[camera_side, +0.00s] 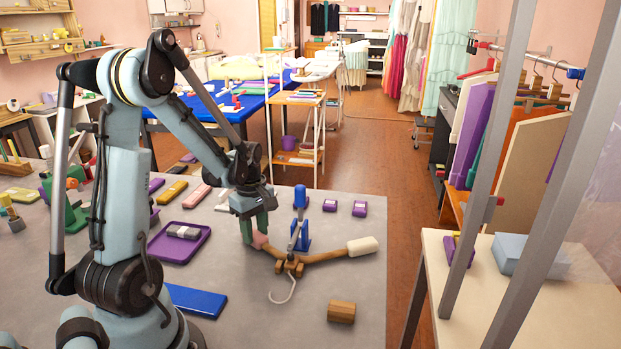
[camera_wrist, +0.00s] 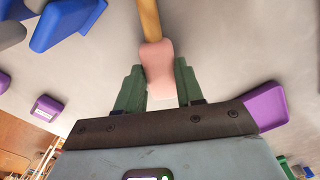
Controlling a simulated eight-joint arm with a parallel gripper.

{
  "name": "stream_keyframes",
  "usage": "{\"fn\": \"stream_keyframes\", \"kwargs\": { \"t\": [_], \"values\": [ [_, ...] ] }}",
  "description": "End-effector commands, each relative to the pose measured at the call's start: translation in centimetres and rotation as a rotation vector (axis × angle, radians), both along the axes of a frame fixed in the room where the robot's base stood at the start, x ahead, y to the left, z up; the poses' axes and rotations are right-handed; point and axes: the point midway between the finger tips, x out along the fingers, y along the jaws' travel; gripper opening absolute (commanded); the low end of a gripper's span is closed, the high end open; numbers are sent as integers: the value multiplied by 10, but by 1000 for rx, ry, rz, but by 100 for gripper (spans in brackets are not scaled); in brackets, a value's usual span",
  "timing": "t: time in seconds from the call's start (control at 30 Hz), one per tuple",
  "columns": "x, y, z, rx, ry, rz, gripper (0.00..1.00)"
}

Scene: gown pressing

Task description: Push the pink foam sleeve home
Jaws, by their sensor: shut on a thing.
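The pink foam sleeve (camera_side: 259,241) is at the left end of the wooden hanger (camera_side: 321,256). My gripper (camera_side: 255,229) has green fingers and is shut on the sleeve from above. In the wrist view the pink sleeve (camera_wrist: 157,62) lies between the two green fingers (camera_wrist: 158,80), its far end meeting the hanger's wooden arm (camera_wrist: 149,18). How deep the wood sits inside the sleeve is hidden. A cream sleeve (camera_side: 362,246) covers the hanger's right end. A blue clamp (camera_side: 301,233) stands at the hanger's middle, and the metal hook (camera_side: 284,295) points towards the front.
A wooden block (camera_side: 341,311) lies in front of the hanger. A purple tray (camera_side: 160,248) with a grey item and a blue slab (camera_side: 197,300) lie to the left. Small purple blocks (camera_side: 359,208) sit behind the hanger. The grey tabletop around the hook is mostly clear.

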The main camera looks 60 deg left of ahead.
Motion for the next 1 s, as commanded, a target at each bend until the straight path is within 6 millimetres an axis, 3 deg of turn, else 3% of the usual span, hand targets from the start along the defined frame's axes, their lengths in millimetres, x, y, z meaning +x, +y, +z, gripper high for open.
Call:
{"fn": "stream_keyframes", "kwargs": {
  "t": [0.07, 0.1, 0.23, 0.67, 1.0],
  "values": [
    [0, -4, 0, -11, 0, -3, 0],
    [0, -4, 0, -13, 1, -3, 43],
    [0, -3, 0, -10, 2, -3, 63],
    [0, -2, 7, -7, 1, -2, 64],
    [0, -2, 54, -7, 1, -2, 64]
  ]
}}
